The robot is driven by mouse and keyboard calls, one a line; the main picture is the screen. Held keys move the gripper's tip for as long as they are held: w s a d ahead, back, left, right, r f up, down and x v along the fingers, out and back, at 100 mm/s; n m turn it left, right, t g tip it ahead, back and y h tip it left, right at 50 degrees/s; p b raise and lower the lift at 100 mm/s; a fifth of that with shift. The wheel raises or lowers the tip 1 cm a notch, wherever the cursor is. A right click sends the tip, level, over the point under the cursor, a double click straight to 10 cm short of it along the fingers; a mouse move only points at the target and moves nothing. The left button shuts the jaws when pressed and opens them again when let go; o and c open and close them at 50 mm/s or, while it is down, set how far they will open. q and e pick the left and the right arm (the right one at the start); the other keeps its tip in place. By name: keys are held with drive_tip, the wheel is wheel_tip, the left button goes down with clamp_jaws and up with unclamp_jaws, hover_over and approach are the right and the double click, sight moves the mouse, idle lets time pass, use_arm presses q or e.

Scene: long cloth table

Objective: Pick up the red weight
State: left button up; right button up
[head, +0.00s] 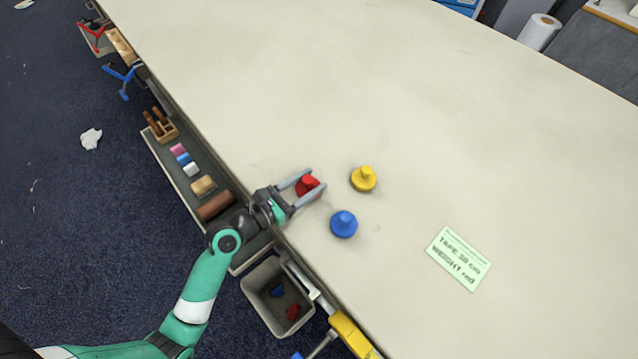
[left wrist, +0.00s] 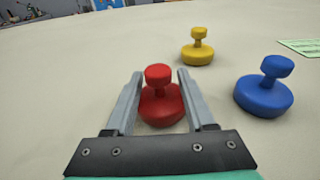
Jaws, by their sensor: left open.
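The red weight (head: 307,185) stands upright on the cloth table (head: 420,130), near its left edge. It has a round base and a knob on top. My left gripper (head: 309,184) is open, with one finger on each side of the red weight. In the left wrist view the red weight (left wrist: 160,97) shows between the two fingers (left wrist: 158,98), its knob near the fingertips. I cannot tell whether either finger touches it. My right gripper is in neither view.
A blue weight (head: 344,224) and a yellow weight (head: 363,178) stand close by on the right. A green card (head: 459,259) lies on the table. A side shelf (head: 182,175) with tools and a grey bin (head: 277,297) hang along the table edge. The upper table is clear.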

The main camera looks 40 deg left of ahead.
use_arm(q)
drive_tip(key=shift+s, duration=0.25)
drive_tip(key=shift+c, duration=0.3)
clamp_jaws()
drive_tip(key=shift+r, duration=0.1)
idle(0.7)
